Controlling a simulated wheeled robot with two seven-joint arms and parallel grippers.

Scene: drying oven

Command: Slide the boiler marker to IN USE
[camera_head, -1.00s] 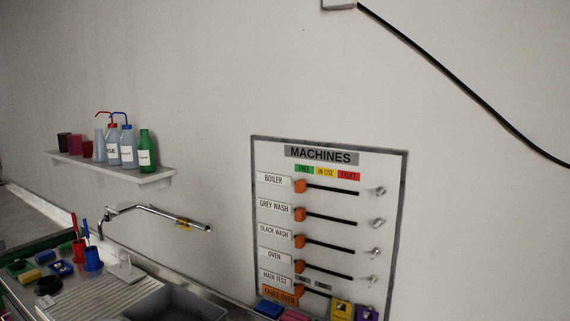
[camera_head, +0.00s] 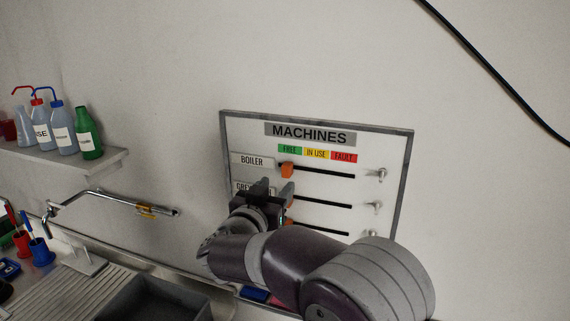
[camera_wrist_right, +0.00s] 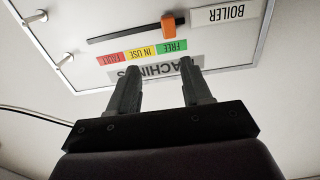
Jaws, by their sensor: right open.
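The MACHINES board (camera_head: 400,190) is on the wall. Its top row is labelled BOILER (camera_head: 252,161). The orange boiler marker (camera_head: 287,170) sits at the left end of its black slot (camera_head: 325,173), under the green FREE label (camera_head: 289,149). The yellow IN USE label (camera_head: 316,153) is to its right. My right gripper (camera_head: 274,188) is open and empty, just below and left of the marker in the head view. In the right wrist view the picture is upside down, and the marker (camera_wrist_right: 168,24) shows beyond the fingers (camera_wrist_right: 160,85), apart from them. My left gripper is not in view.
The grey wash marker (camera_head: 289,202) is partly behind my right gripper, and my right arm covers the lower rows. Metal pegs (camera_head: 378,174) stick out at the right of the rows. A tap (camera_head: 110,200), sink and bottle shelf (camera_head: 70,165) are to the left.

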